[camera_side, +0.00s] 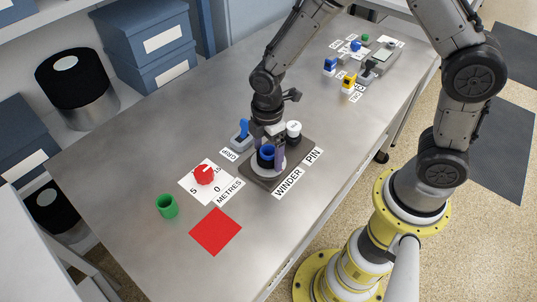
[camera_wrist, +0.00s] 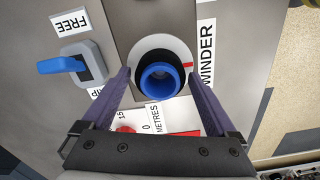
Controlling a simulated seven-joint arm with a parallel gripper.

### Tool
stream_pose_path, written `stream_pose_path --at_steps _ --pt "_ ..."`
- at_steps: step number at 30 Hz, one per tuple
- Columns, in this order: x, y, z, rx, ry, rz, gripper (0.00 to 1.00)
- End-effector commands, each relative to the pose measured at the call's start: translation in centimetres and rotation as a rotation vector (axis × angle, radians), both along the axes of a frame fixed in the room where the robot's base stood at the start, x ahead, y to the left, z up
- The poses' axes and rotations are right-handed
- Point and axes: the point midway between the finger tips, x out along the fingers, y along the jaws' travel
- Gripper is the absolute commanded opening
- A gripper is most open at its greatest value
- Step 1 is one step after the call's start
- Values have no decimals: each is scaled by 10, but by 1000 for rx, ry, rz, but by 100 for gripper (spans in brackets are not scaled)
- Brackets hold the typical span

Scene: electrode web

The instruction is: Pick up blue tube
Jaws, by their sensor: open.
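The blue tube (camera_side: 266,157) stands upright on the round disc of the winder (camera_side: 254,178) in the side view. In the wrist view, the blue tube (camera_wrist: 161,79) is seen from above as a blue ring with a dark centre, on a pale and dark disc with a red mark. My gripper (camera_side: 272,150) is at the tube. In the wrist view, my gripper (camera_wrist: 158,76) is open, with one finger on each side of the tube. Gaps show between the tube and the fingers in that view; contact is not visible. The tube's lower part is partly hidden.
A white-topped pin (camera_side: 293,129) stands behind the tube on the winder base. A blue lever (camera_side: 242,131) is to the left. A red knob (camera_side: 204,175), a green tube (camera_side: 167,206) and a red square (camera_side: 215,231) lie toward the front left. The table's left side is clear.

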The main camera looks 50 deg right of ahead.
Motion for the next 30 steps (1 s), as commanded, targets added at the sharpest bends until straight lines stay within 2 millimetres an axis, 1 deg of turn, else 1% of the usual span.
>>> stream_pose_path --at_steps 2,7,8,9,14,15,17,21,23,24,30 --pt "0 0 -3 -1 1 0 93" --pt "0 0 -3 0 0 0 93" --pt "0 0 -3 0 0 0 91" --pt "0 0 -3 0 0 0 84" --pt "0 0 -2 0 0 0 55" --pt "0 0 -3 0 0 0 48" --pt "0 0 -3 0 0 0 37" --pt "0 0 -2 0 0 0 12" --pt "0 0 -2 0 0 0 1" --pt "0 0 -2 0 -1 0 0" --pt "0 0 -2 1 -1 0 0"
